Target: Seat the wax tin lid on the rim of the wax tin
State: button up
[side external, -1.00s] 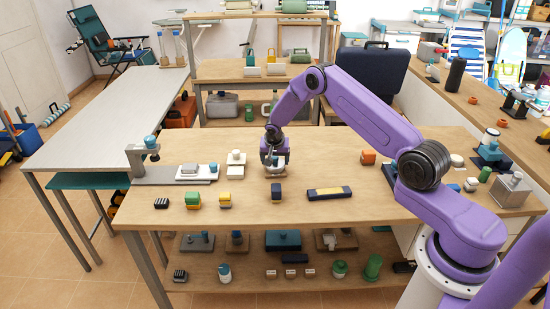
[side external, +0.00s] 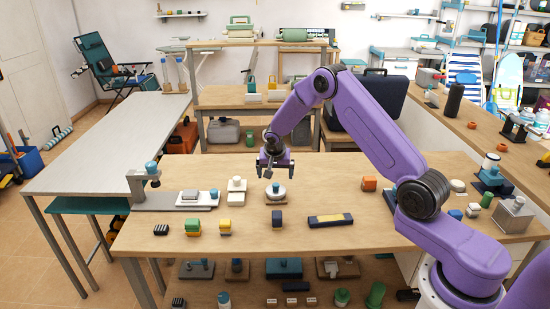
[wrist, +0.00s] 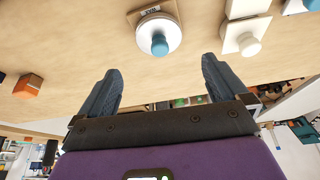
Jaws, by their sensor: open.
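A round white piece with a blue knob (side external: 275,189), which looks like the wax tin lid, sits on a small brown base (side external: 275,200) on the wooden bench. It also shows in the wrist view (wrist: 158,36), level as far as I can tell. The base (wrist: 176,8) carries a small label there. The tin's rim is hidden, so I cannot tell whether the lid is fully seated. My gripper (side external: 290,172) is just above the knob, apart from it. In the wrist view my gripper (wrist: 157,85) has its fingers spread wide with nothing between them.
A cream block with a pale knob (side external: 237,184) stands close on the left. A grey fixture (side external: 150,190) with a blue-knobbed piece is farther left. An orange block (side external: 369,183) is to the right. Small blocks and a dark bar (side external: 330,220) lie in front.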

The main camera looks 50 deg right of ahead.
jog(key=v, duration=0.8)
jog(key=shift+r, duration=0.35)
jog(key=shift+s+a, duration=0.15)
jog(key=s+a+r+n+y, duration=0.1)
jog(key=s+a+r+n, duration=0.35)
jog(key=s+a, duration=0.35)
jog(key=s+a+r+n+y, duration=0.1)
jog(key=s+a+r+n, duration=0.2)
jog(key=s+a+n, duration=0.4)
jog(key=s+r+n+g+y, duration=0.1)
jog(key=s+n, duration=1)
jog(key=s, duration=1.6)
jog(key=shift+s+a+r+g+y, duration=0.3)
jog(key=shift+s+a+g+y, duration=0.1)
jog(key=shift+g, duration=0.5)
